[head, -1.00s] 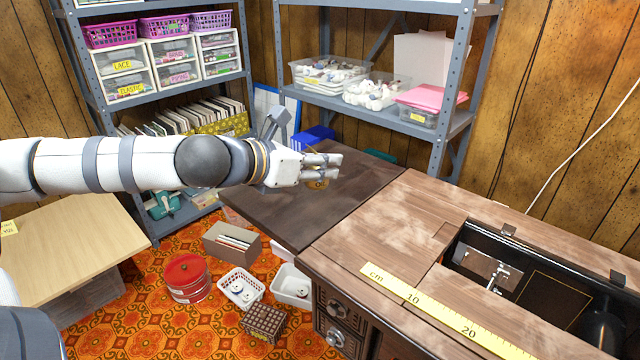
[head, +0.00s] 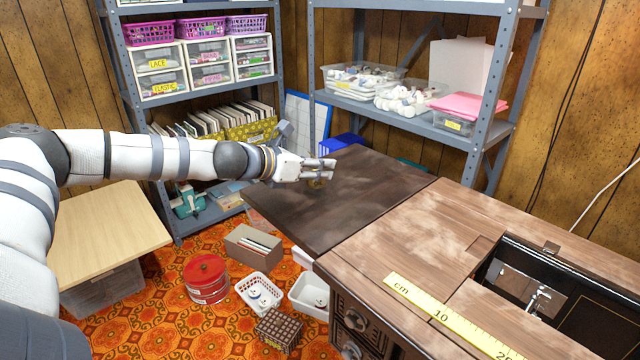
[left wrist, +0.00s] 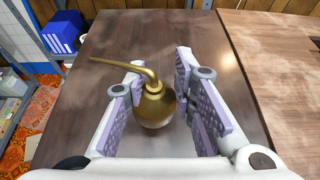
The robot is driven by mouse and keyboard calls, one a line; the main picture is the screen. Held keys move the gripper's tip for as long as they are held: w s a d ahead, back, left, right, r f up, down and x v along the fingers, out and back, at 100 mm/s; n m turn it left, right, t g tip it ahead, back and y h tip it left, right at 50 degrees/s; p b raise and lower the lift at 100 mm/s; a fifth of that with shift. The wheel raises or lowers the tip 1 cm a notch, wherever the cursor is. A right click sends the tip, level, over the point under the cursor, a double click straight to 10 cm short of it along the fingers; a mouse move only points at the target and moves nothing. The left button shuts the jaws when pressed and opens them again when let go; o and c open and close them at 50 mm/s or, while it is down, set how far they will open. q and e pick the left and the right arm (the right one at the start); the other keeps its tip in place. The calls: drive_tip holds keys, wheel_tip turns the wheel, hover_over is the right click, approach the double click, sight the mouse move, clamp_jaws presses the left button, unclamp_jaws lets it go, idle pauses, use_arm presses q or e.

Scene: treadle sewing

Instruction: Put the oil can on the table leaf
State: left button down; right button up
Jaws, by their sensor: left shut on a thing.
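The brass oil can (left wrist: 155,103) has a round body and a long bent spout pointing left in the left wrist view. My left gripper (left wrist: 166,85) is shut on its body, with a padded finger on each side. The leaf (left wrist: 110,40) lies under the can in the wrist view. I cannot tell whether the can touches it. My right gripper is not in view.
The sewing table (head: 400,240) with a yellow ruler (head: 440,315) and an open machine well adjoins the leaf on the right. Grey shelving (head: 490,130) stands behind. A red tin (head: 207,280) and small baskets are on the floor. The leaf's top is bare around the gripper.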

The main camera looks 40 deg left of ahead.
sight(310, 182)
use_arm(q)
wheel_tip(310, 182, down, 4)
drive_tip(key=b, duration=0.2)
drive_tip(key=shift+a+f+b, duration=0.1)
drive_tip(key=shift+f+b, duration=0.05)
drive_tip(key=shift+b, duration=0.15)
drive_tip(key=shift+r, duration=0.5)
drive_tip(key=c, duration=1.3)
unclamp_jaws()
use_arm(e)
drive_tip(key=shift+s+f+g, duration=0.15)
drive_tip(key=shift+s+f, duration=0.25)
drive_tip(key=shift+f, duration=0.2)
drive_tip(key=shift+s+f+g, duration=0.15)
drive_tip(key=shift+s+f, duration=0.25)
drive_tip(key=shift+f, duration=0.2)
use_arm(q)
drive_tip(key=shift+r+p, duration=0.1)
drive_tip(key=shift+p, duration=0.25)
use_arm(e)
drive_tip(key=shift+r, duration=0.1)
